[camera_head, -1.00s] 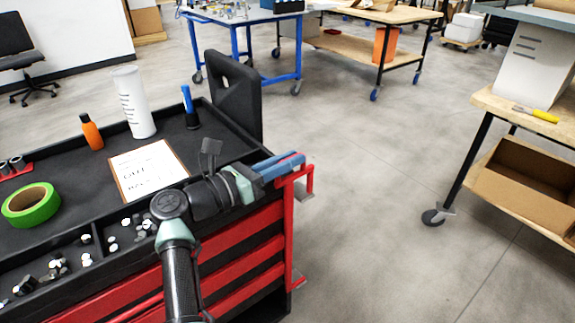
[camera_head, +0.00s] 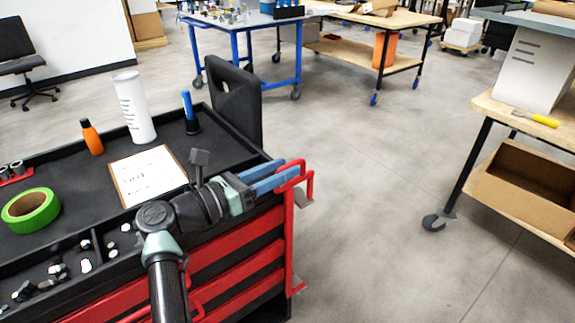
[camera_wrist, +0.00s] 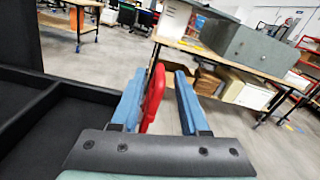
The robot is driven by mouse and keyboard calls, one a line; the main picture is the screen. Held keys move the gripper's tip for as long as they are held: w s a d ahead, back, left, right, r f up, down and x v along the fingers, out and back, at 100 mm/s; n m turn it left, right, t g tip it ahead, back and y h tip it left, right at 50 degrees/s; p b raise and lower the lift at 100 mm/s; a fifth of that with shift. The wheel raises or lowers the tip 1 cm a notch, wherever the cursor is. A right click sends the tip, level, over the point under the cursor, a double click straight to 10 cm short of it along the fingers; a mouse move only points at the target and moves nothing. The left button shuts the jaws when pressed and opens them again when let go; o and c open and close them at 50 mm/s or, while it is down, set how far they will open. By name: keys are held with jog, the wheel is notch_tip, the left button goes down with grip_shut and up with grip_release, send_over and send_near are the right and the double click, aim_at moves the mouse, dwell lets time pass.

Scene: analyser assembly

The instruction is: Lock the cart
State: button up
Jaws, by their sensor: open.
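The cart (camera_head: 262,154) is a black-topped tool trolley with red drawers at the left of the head view. A red bar (camera_head: 309,182) loops out from its right side near the top corner. My gripper (camera_head: 291,171) is at that corner, its two blue fingers open. In the wrist view the red bar (camera_wrist: 154,97) stands between the blue fingers, close to the left one, with a gap to the right one. I cannot tell whether the left finger touches it. The cart's lower right edge is red, with a small red piece (camera_head: 298,285) at the bottom.
On the cart top are a green tape roll (camera_head: 30,211), a clipboard (camera_head: 148,176), an orange bottle (camera_head: 92,138), a white cylinder (camera_head: 134,108) and loose metal parts. A wooden workbench (camera_head: 520,117) stands at the right. The floor between is clear.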

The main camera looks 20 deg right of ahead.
jog(key=v, duration=1)
jog(key=shift+s+a, duration=0.15)
jog(key=shift+a, duration=0.2)
jog(key=shift+r, duration=0.1)
